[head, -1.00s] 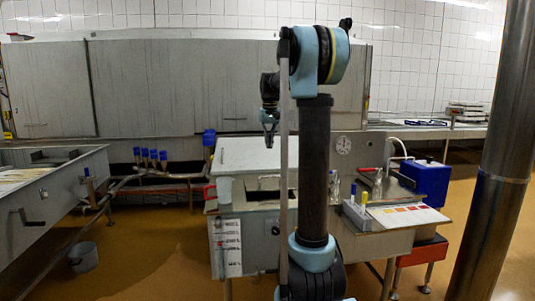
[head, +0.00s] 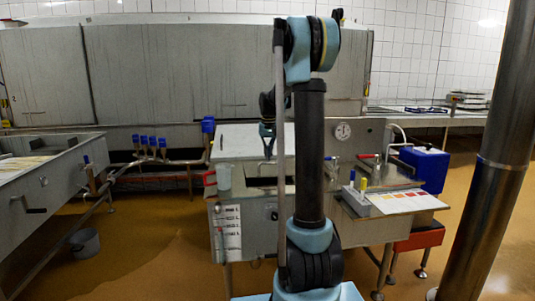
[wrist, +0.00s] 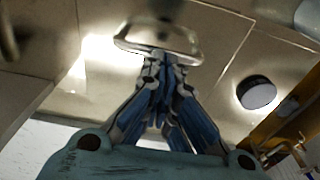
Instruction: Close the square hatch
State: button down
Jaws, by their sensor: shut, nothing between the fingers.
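In the wrist view my gripper (wrist: 164,62) is shut and empty. Its fingertips are at a metal loop handle (wrist: 185,42) on a steel surface; I cannot tell whether they touch it. My arm hides the right part of the lid and opening.
A round dial (head: 342,131), a blue box (head: 426,170) and a colour chart (head: 402,201) are to the right. A steel post (head: 497,150) stands at right, a long vat (head: 45,190) at left.

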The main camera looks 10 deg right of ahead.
jog(key=shift+s+f, duration=0.3)
jog(key=shift+f, duration=0.25)
jog(key=shift+s+f, duration=0.3)
jog(key=shift+f, duration=0.2)
notch_tip(320, 180, up, 14)
jog(key=s+f, duration=0.1)
jog(key=s, duration=0.2)
jog(key=s+f, duration=0.3)
jog(key=s, duration=0.8)
jog(key=s+f, duration=0.4)
jog(key=s, duration=0.7)
jog(key=s+f+t, duration=0.1)
jog(key=s+f, duration=1.5)
jog(key=s, duration=0.2)
jog(key=shift+d+f, duration=0.15)
jog(key=shift+f, duration=0.25)
